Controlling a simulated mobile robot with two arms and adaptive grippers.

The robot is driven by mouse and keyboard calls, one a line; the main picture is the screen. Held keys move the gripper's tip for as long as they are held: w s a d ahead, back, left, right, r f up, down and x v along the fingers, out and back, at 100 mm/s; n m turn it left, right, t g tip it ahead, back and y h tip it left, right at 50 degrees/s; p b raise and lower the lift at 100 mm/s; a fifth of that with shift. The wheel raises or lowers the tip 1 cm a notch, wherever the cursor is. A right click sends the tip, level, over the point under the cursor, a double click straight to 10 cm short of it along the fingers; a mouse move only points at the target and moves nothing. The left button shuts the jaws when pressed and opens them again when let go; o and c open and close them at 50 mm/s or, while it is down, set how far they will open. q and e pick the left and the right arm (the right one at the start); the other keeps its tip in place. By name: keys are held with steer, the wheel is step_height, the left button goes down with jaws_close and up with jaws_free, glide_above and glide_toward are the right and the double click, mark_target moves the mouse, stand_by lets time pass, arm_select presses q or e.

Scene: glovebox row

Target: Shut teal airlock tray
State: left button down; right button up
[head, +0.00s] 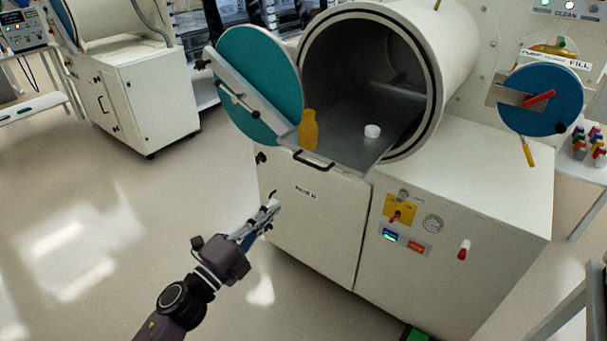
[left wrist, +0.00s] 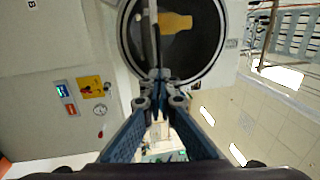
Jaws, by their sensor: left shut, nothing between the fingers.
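The airlock tray (head: 360,128) is a dark grey sheet slid partway out of the round chamber opening, with a black bar handle (head: 313,163) on its front edge. The teal round airlock door (head: 262,75) is swung open to the left. My left gripper (head: 272,206) is shut and empty, below and to the left of the handle and apart from it. In the left wrist view its closed fingers (left wrist: 159,80) point towards the opening, with the bottle (left wrist: 175,22) beyond. My right gripper is not seen.
The white cabinet (head: 315,220) under the chamber has a gauge, switches and a red knob on its front. Another cabinet (head: 150,100) stands at the back left. The floor at left is clear.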

arm_select(q)
steer(key=p+x, duration=0.2)
steer(key=x, duration=0.9)
steer(key=shift+w, duration=0.2)
steer(key=shift+x, duration=0.95)
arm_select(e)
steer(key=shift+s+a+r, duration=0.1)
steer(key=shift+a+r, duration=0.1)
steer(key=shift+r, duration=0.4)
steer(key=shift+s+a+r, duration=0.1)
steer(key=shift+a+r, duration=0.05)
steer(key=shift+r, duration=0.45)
arm_select(q)
steer(key=shift+d+f, duration=0.1)
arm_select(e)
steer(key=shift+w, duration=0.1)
